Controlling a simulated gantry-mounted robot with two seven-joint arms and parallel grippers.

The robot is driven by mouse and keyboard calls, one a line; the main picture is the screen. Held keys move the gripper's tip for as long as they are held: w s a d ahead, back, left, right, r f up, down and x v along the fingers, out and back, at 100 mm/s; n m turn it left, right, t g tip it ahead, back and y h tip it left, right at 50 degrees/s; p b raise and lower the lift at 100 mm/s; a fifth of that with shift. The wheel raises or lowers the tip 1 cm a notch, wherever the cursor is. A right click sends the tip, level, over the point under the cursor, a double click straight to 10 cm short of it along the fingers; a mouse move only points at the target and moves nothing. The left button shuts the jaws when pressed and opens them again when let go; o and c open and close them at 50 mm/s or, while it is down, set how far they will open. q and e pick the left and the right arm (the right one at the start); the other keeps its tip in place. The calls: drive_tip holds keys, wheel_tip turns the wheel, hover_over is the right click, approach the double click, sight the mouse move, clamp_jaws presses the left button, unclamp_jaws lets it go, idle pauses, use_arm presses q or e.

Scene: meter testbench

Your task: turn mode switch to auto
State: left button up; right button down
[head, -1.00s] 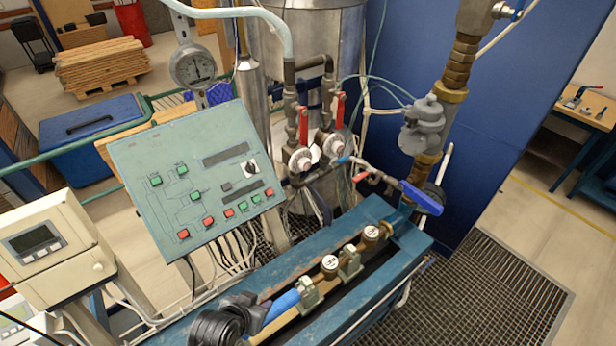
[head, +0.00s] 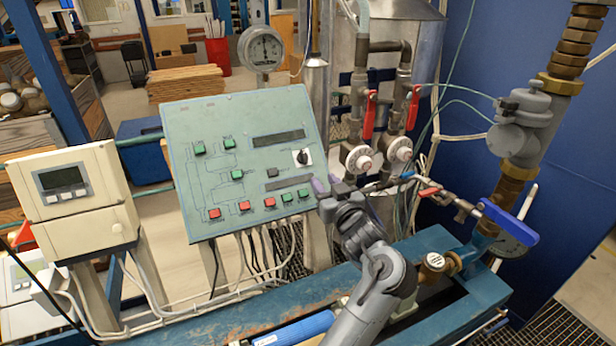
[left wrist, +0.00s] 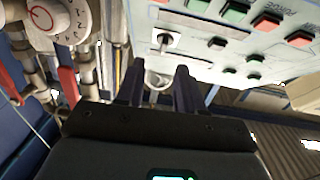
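The mode switch (head: 301,157) is a black knob on a white square plate at the right side of the green control panel (head: 240,110). In the left wrist view the switch (left wrist: 165,39) lies beyond the fingertips, roughly in line with the space between them. My left gripper (head: 327,190) is just below and right of the switch in the head view, apart from it. In the left wrist view its two dark fingers (left wrist: 158,75) are spread with nothing between them, so it is open. My right gripper is not in view.
Red and green buttons (head: 270,202) line the panel's lower part. Red-handled valves (head: 369,114) and pipes stand right of the panel. A blue-handled lever (head: 509,222) is further right. The blue bench frame (head: 250,318) lies below, and a beige meter box (head: 80,195) stands at left.

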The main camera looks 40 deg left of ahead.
sight(305, 157)
use_arm(q)
drive_tip(key=shift+g+y, duration=0.3)
drive_tip(key=shift+y, duration=0.1)
drive_tip(key=x, duration=0.7)
drive_tip(key=r+x, duration=0.1)
drive_tip(key=x, duration=0.2)
drive_tip(key=shift+a, duration=0.25)
